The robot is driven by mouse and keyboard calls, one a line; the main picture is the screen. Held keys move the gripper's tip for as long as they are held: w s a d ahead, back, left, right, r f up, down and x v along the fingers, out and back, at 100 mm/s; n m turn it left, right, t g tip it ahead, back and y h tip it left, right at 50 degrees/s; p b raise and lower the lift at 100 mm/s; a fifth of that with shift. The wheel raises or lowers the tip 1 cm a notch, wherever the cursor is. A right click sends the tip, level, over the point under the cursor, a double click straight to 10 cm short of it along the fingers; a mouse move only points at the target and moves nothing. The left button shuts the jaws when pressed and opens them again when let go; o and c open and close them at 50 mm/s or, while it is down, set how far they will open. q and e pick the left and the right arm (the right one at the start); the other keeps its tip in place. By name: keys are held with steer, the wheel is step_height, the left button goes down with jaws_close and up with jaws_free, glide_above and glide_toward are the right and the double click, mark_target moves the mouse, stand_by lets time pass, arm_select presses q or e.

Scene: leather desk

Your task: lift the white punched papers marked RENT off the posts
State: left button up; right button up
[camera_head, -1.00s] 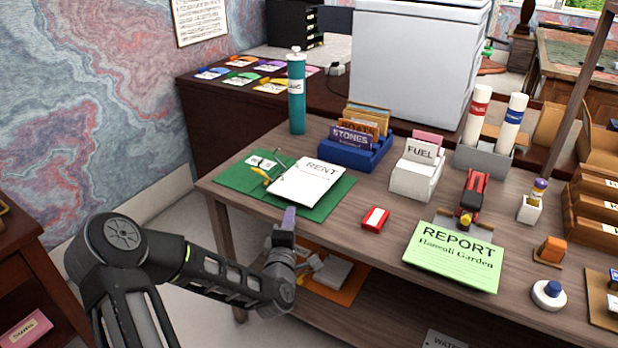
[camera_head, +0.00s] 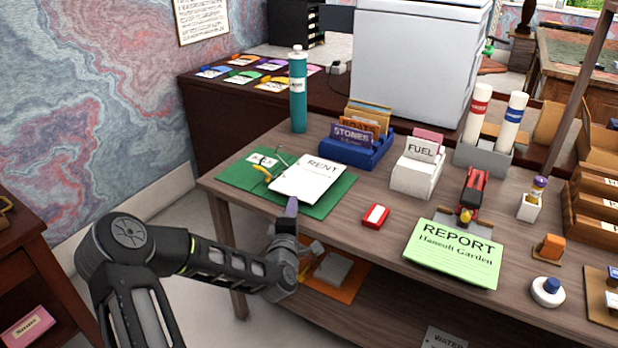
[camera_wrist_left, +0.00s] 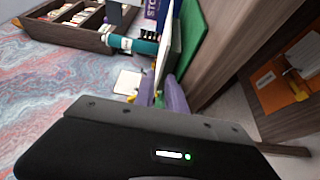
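The white papers marked RENT (camera_head: 308,183) lie on the green folder (camera_head: 325,207) near the desk's left end. At their upper left, the thin metal posts (camera_head: 284,157) and a yellow lever (camera_head: 262,173) stand on the folder. My left gripper (camera_head: 291,206) is at the folder's front edge, just in front of the papers. In the left wrist view its two purple fingers (camera_wrist_left: 162,93) stand apart, with the papers (camera_wrist_left: 165,45) seen edge-on just ahead of the gap. I cannot tell whether the fingers touch the papers. My right gripper is not in view.
A teal bottle (camera_head: 298,92) stands behind the folder, with the blue STONES box (camera_head: 350,152) to its right. A red block (camera_head: 375,216) and green REPORT sheet (camera_head: 452,255) lie to the right. An orange folder (camera_head: 345,287) is on the shelf below.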

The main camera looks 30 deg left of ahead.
arm_select(q)
steer(key=x, duration=0.4)
steer(key=shift+w+a, duration=0.15)
stand_by(0.4)
jaws_close()
stand_by(1.2)
